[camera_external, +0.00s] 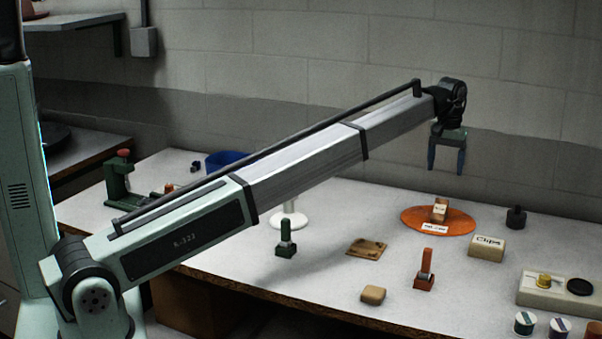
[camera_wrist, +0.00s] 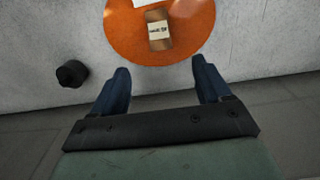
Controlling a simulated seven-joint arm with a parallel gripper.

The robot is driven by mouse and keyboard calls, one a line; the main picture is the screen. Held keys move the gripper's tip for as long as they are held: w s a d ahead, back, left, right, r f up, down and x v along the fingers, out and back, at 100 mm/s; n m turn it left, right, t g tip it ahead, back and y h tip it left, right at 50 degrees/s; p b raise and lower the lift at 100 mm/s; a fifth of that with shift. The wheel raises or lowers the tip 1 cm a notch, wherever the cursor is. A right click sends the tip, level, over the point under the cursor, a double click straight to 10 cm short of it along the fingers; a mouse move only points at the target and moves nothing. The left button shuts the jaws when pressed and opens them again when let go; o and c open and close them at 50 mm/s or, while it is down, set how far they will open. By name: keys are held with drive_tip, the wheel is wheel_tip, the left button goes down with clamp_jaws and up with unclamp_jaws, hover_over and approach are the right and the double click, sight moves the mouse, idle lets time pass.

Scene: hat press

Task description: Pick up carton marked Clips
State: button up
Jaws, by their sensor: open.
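The carton marked Clips (camera_external: 487,248) is a tan box with black lettering on its top. It sits on the white table, to the right of an orange disc (camera_external: 413,222). My gripper (camera_external: 446,170) is open and empty, pointing down, high above the table near the back wall. In the wrist view my gripper (camera_wrist: 163,90) shows two blue fingers spread apart, with the orange disc (camera_wrist: 120,45) beyond them. The Clips carton does not show in the wrist view.
A small labelled tan block (camera_external: 439,210) stands on the orange disc. A dark knob (camera_external: 516,217) stands behind the carton. An orange-red stamp-like tool (camera_external: 425,271) and a tray (camera_external: 570,290) with round items stand nearby. The back wall is close behind my gripper.

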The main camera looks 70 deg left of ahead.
drive_tip(key=shift+o, duration=0.9)
drive_tip(key=shift+d, duration=0.1)
